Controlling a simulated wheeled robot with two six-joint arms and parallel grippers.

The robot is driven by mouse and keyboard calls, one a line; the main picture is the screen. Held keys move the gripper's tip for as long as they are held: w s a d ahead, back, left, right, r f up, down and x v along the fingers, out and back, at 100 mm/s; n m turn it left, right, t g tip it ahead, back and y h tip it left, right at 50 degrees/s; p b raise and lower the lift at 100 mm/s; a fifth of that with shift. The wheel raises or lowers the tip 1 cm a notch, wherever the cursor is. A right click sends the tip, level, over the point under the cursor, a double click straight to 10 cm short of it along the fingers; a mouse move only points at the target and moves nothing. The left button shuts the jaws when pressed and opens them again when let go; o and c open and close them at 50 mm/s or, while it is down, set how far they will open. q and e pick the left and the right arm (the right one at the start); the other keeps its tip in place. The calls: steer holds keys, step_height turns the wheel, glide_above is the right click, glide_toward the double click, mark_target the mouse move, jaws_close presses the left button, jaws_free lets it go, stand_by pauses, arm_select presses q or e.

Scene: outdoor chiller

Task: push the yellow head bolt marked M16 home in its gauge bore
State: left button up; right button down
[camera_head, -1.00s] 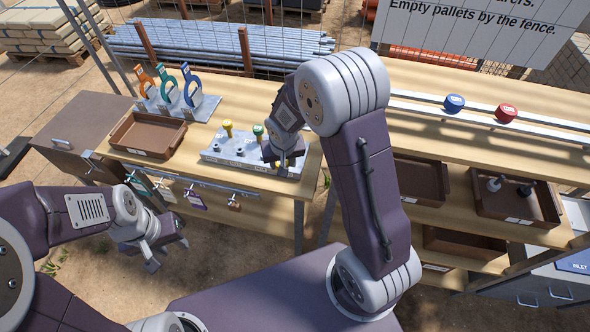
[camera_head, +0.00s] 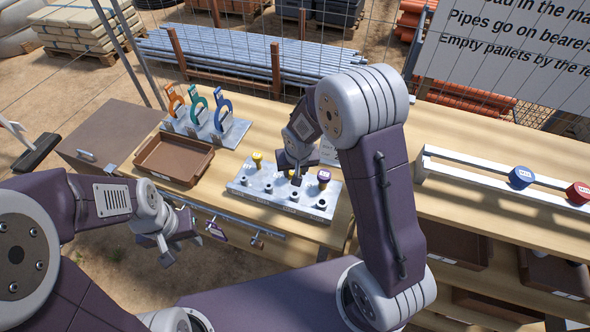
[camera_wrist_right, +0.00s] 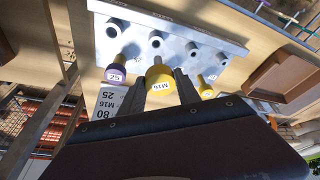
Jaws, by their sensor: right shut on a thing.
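The gauge block (camera_head: 240,188) is a grey metal plate with several bores on the wooden bench. My right gripper (camera_head: 293,168) is over its middle. In the right wrist view my right gripper (camera_wrist_right: 160,76) is shut on the yellow M16 head bolt (camera_wrist_right: 158,84). The bolt's shank points at the block; whether its tip is inside a bore is hidden. A purple-headed bolt (camera_head: 324,175) marked 25 stands to its right, also in the wrist view (camera_wrist_right: 116,73). A smaller yellow-headed bolt (camera_head: 257,158) stands to its left. My left gripper (camera_head: 178,243) is open and empty, before the bench.
A brown tray (camera_head: 172,178) lies left of the block. A rack with orange, teal and blue clamp-like tools (camera_head: 198,112) stands behind. To the right, blue (camera_head: 521,176) and red (camera_head: 578,192) round pieces sit on a rail. Tags hang from the bench front.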

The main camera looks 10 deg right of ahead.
steer(key=b+x, duration=0.2)
steer(key=s+b+x, duration=0.1)
steer(key=b+x, duration=0.1)
steer(key=x, duration=0.1)
steer(key=shift+f, duration=0.25)
steer(key=shift+s+f+b, duration=0.1)
steer(key=shift+f+b, duration=0.35)
steer(key=shift+b, duration=0.3)
steer(key=shift+r, duration=0.1)
